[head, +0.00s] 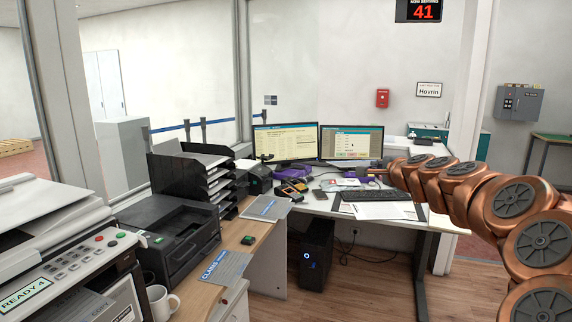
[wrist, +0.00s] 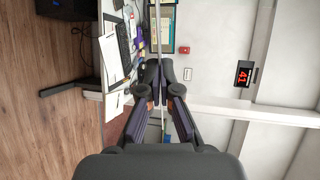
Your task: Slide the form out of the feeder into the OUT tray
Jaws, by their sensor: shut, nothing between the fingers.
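A white copier with a lid-like feeder (head: 40,215) stands at the left edge in the head view, cut off by the frame. A pale sheet (head: 15,182) shows at its top; I cannot tell if it is the form. Stacked black letter trays (head: 186,178) stand on the counter beyond a black printer (head: 165,232); I can read no OUT label on them. My gripper (wrist: 158,70) is shut and empty in the wrist view, pointing past the desk, far from the copier and trays. In the head view my arm reaches in from the right.
The desk holds two monitors (head: 285,141) (head: 351,142), a keyboard (head: 375,196) and a white paper (head: 386,211). A computer tower (head: 315,254) stands below. The floor at lower right is clear.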

